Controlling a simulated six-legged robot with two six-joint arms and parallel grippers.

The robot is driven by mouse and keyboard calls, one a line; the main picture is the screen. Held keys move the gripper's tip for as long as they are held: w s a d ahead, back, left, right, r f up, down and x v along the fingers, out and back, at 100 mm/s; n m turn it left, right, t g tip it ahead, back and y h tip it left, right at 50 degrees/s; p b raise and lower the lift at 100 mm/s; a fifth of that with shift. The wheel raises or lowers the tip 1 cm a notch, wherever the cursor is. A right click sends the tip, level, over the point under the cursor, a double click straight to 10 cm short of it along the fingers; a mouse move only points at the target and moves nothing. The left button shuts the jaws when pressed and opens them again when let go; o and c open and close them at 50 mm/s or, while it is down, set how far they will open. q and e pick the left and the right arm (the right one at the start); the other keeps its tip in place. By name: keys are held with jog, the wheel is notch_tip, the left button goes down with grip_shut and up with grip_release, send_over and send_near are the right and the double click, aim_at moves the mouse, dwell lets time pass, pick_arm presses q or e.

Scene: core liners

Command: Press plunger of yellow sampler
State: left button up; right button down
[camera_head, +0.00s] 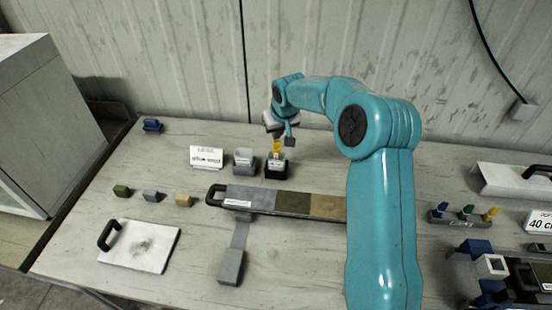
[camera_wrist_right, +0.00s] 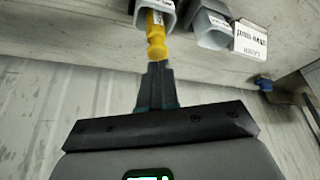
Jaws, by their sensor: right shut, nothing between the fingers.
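The yellow sampler (camera_head: 276,148) stands upright in a dark holder (camera_head: 276,170) near the back of the table. In the right wrist view its yellow plunger (camera_wrist_right: 156,40) rises from a pale, labelled body (camera_wrist_right: 155,5). My right gripper (camera_head: 285,138) is above the sampler, its fingers shut and empty. In the right wrist view the closed fingertips (camera_wrist_right: 157,68) line up with the plunger's rounded end. I cannot tell whether they touch it. My left gripper is not in view.
A grey holder with a pale cup (camera_head: 244,160) and a white label card (camera_head: 206,157) stand left of the sampler. A long handled tray (camera_head: 240,198) lies in front. Small blocks and a white handled board (camera_head: 140,246) lie left. Several coloured pieces in a rack (camera_head: 462,218) stand right.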

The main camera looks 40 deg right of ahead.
dwell(0.3)
jog(key=shift+f+b, duration=0.3)
jog(key=shift+f, duration=0.1)
jog(key=shift+s+a+f+b, duration=0.1)
jog(key=shift+s+f+b, duration=0.05)
jog(key=shift+f+b, duration=0.75)
dwell(0.6)
jog(key=shift+r+p, duration=1.4)
jog(key=shift+r, duration=0.55)
jog(key=shift+r+p, duration=1.05)
jog(key=shift+r, duration=0.65)
